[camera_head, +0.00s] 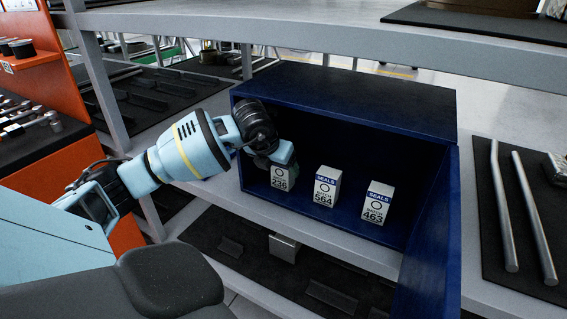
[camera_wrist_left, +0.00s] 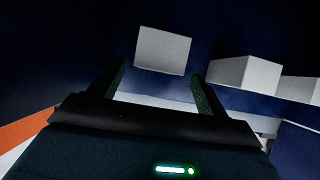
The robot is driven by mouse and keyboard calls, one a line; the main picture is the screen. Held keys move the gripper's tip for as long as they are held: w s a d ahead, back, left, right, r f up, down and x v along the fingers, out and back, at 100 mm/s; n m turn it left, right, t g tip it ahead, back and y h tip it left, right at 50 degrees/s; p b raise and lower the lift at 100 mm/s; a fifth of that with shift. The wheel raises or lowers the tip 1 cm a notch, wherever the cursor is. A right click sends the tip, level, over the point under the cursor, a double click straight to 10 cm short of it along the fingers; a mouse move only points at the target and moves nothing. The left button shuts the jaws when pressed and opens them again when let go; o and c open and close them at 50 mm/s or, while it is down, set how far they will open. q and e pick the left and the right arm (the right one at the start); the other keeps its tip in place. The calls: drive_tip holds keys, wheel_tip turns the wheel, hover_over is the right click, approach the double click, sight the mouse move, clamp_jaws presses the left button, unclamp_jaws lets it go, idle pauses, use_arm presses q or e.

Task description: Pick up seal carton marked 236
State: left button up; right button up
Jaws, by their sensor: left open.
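The seal carton marked 236 (camera_head: 280,179) is a small white carton, upright at the left inside an open dark blue box (camera_head: 345,88). Its upper part is partly hidden by my left gripper (camera_head: 281,158), which reaches into the box from the left. In the left wrist view my left gripper (camera_wrist_left: 161,84) is open, its two dark fingers apart. The pale face of carton 236 (camera_wrist_left: 163,51) shows beyond the fingertips, between their lines. The gripper is not closed on it. My right gripper is not in view.
Cartons marked 564 (camera_head: 326,188) and 463 (camera_head: 377,205) stand to the right of carton 236 in the same box. The box's blue door (camera_head: 432,240) hangs open at the right. Metal rods (camera_head: 533,215) lie on a dark mat farther right. A shelf (camera_head: 330,30) runs above the box.

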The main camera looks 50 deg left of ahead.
sight(282, 171)
use_arm(q)
drive_tip(key=shift+x, duration=2.55)
drive_tip(key=shift+a, duration=0.15)
drive_tip(key=shift+c, duration=0.5)
drive_tip(key=c, duration=1)
drive_tip(key=shift+r, duration=0.15)
drive_tip(key=shift+r, duration=0.6)
wheel_tip(282, 171, up, 2)
drive_tip(key=shift+r, duration=0.2)
drive_tip(key=shift+s+d+r+b, duration=0.2)
drive_tip(key=shift+s+d+b, duration=0.05)
drive_tip(key=shift+s+d, duration=1.65)
drive_tip(key=shift+s+d+r+b, duration=0.15)
drive_tip(key=shift+s+d+b, duration=0.1)
drive_tip(key=shift+s+d, duration=1.6)
drive_tip(key=shift+s+d+r+b, duration=0.25)
drive_tip(key=shift+s+d, duration=1.05)
drive_tip(key=shift+s, duration=1.2)
